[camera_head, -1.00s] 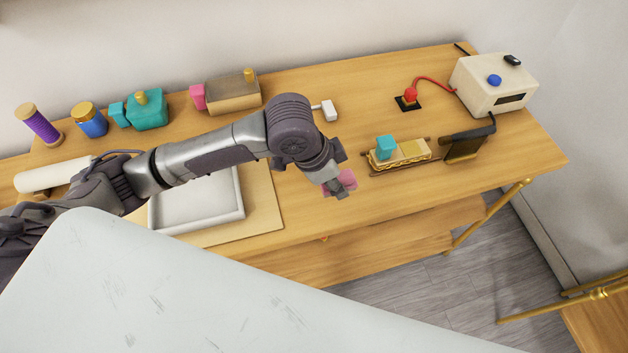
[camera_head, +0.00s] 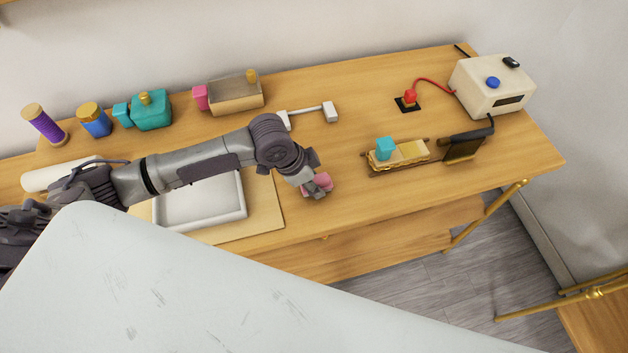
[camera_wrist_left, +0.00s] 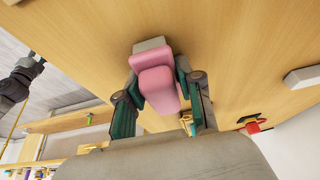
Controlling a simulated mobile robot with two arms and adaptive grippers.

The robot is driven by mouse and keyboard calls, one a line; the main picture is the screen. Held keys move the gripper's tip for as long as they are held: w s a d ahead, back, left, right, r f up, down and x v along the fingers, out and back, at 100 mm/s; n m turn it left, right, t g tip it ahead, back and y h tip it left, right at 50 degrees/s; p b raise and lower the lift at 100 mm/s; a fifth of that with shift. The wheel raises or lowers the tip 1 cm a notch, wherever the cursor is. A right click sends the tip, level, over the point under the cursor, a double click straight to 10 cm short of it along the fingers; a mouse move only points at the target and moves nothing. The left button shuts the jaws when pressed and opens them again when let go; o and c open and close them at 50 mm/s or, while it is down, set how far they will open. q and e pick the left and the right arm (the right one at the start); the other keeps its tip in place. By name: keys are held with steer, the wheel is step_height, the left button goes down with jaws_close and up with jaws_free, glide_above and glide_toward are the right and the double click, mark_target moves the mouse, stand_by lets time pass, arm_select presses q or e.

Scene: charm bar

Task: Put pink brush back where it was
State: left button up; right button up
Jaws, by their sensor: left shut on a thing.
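My left gripper (camera_head: 308,190) is shut on the pink brush (camera_head: 321,182), over the front part of the wooden table, right of the white tray. In the left wrist view the pink brush (camera_wrist_left: 158,80) sits between the two green-padded fingers (camera_wrist_left: 157,92), with a pale grey end beyond it. I cannot tell whether the brush touches the table. A white rest (camera_head: 308,112), two end blocks joined by a thin bar, stands empty behind the gripper. A dark arm part at the left edge of the wrist view seems to be my right arm; its jaws are unclear.
A white tray (camera_head: 243,212) on a board lies under my left arm. A wooden stand with a teal cube (camera_head: 384,148) and a cream box (camera_head: 495,88) are right. Table between is clear.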

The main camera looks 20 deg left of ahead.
arm_select(q)
steer(key=shift+f, duration=0.1)
steer(key=o, duration=1.1)
steer(key=shift+a+r, duration=0.1)
steer(key=shift+r, duration=0.2)
steer(key=b+v, duration=0.1)
steer(key=v, duration=1)
steer(key=shift+s+r, duration=0.1)
steer(key=shift+r, duration=0.25)
